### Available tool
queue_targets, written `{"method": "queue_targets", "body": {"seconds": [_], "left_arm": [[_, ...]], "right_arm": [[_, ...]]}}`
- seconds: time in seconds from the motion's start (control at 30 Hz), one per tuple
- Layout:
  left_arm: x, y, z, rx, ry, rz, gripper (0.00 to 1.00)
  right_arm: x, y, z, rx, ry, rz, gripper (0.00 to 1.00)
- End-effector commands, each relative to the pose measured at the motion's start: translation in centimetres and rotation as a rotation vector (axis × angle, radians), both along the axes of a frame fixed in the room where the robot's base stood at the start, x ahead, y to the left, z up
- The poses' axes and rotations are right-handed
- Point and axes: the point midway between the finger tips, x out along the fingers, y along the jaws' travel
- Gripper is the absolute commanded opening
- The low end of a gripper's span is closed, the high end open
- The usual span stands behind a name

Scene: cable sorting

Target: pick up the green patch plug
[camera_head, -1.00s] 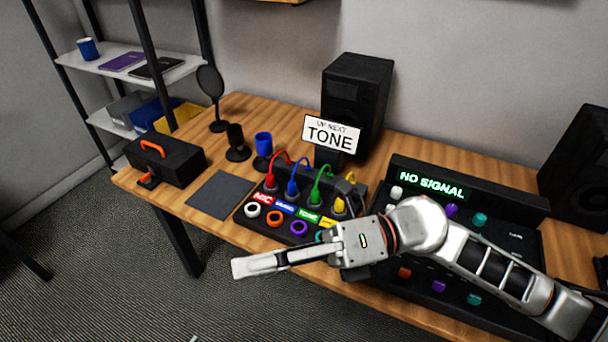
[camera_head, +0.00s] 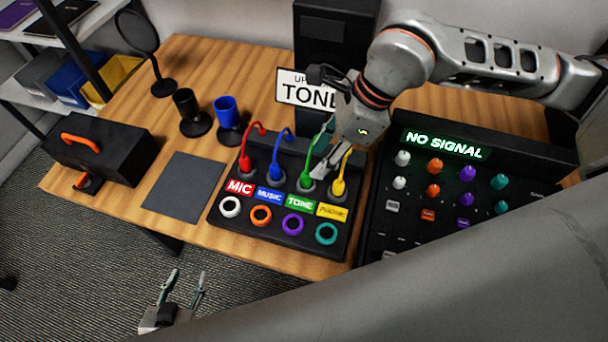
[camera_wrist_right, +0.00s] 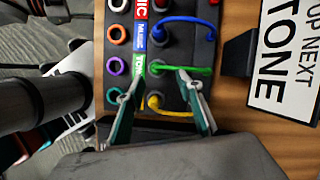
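The green patch plug (camera_head: 308,184) stands in the black patch box (camera_head: 215,213) above the TONE label, between the blue plug (camera_head: 277,172) and the yellow plug (camera_head: 339,186). Its green cable arcs to the back of the box. My right gripper (camera_head: 318,155) is over the box at the green plug, partly hiding the cable. In the right wrist view the gripper (camera_wrist_right: 160,76) is open, with fingers either side of the green plug (camera_wrist_right: 156,67); contact cannot be told. My left gripper (camera_head: 188,276) is open and empty, low in front of the table.
A red plug (camera_head: 247,167) stands at the box's left. The TONE sign (camera_head: 292,88) and a speaker (camera_head: 322,35) are behind. The mixer (camera_head: 372,215) is close on the right. A grey mat (camera_head: 185,188), two cups and a black toolbox (camera_head: 100,150) are left.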

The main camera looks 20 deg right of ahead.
Motion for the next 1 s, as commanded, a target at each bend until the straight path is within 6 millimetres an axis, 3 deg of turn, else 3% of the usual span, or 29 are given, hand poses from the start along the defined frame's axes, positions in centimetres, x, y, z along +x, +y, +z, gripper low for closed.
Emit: {"method": "queue_targets", "body": {"seconds": [0.4,0.73,0.87,1.0], "left_arm": [[0.0,-0.1,-0.3,0.001,0.0,-0.003,0.4],[0.7,0.1,0.1,0.004,-0.013,0.0,0.4],[0.8,0.2,0.1,0.005,-0.013,0.001,0.4],[0.7,0.2,0.1,0.005,-0.012,0.0,0.4]], "right_arm": [[-0.1,2.2,-4.8,0.003,0.003,0.001,0.36],[0.0,2.4,-5.2,0.003,0.0,0.0,0.36],[0.0,2.4,-5.2,0.003,0.001,0.001,0.03],[0.0,2.4,-5.2,0.003,0.001,0.001,0.0]]}}
